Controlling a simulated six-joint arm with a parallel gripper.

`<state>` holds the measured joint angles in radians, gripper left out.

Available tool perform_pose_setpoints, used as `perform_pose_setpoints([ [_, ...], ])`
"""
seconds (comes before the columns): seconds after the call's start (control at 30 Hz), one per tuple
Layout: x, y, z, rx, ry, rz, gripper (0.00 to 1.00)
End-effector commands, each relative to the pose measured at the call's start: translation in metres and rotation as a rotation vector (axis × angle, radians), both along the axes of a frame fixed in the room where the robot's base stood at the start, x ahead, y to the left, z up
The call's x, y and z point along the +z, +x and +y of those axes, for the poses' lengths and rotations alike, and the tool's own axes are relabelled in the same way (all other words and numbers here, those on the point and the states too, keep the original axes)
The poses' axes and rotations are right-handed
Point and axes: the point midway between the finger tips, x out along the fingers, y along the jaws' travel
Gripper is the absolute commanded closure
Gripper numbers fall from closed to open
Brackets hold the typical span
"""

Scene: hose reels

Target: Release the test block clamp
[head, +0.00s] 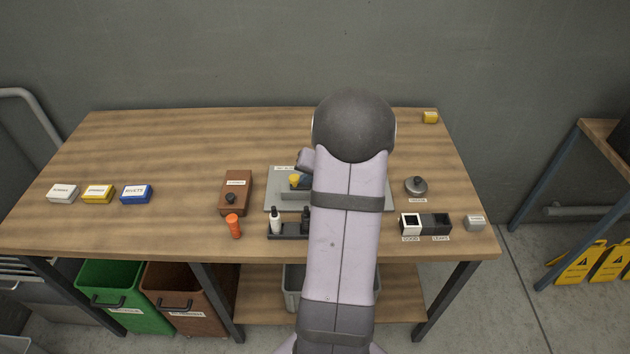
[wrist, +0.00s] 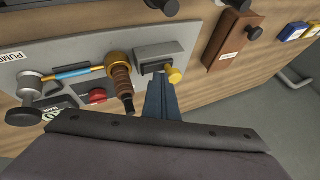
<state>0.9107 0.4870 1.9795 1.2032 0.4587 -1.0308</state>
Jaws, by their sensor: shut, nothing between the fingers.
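A grey plate (head: 276,203) lies on the bench, partly hidden behind my arm in the head view. On it stands a grey block with a yellow knob (head: 295,181). In the wrist view the grey block (wrist: 160,53) and yellow knob (wrist: 174,75) are just ahead of my gripper (wrist: 158,80). The fingers are shut and empty, their tips close beside the knob; I cannot tell whether they touch it. A brass fitting with a brown grip (wrist: 119,75) and a blue rod (wrist: 75,73) lie left of the block. My gripper is hidden in the head view.
A brown box (head: 236,193) with a black knob stands left of the plate. A bottle rack (head: 288,236) and orange object (head: 234,226) are in front. Labelled white, yellow and blue boxes (head: 136,193) lie far left. Black-and-white bins (head: 436,224) are right.

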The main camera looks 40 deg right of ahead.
Motion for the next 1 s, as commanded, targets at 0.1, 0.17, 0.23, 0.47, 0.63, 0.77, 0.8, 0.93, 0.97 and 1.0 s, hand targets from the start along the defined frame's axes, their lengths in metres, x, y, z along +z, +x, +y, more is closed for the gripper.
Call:
perform_pose_setpoints([
  [0.1, -0.002, 0.008, 0.009, 0.002, 0.0, -0.001, 1.0],
  [0.17, -0.001, 0.009, 0.01, 0.002, 0.0, -0.001, 1.0],
  [0.23, 0.0, 0.009, 0.01, 0.001, 0.002, -0.001, 1.0],
  [0.47, 0.0, 0.009, 0.011, 0.003, 0.004, -0.001, 1.0],
  [0.63, 0.008, 0.004, 0.011, 0.003, 0.004, -0.003, 1.0],
  [0.77, 0.022, -0.005, 0.011, 0.0, 0.0, -0.004, 1.0],
  [0.8, 0.027, -0.009, 0.012, 0.0, 0.001, -0.004, 1.0],
  [0.93, 0.045, -0.023, 0.013, -0.002, 0.0, -0.003, 1.0],
  [0.97, 0.049, -0.026, 0.013, -0.003, -0.001, -0.002, 1.0],
  [1.0, 0.054, -0.03, 0.013, -0.003, -0.001, -0.003, 1.0],
])
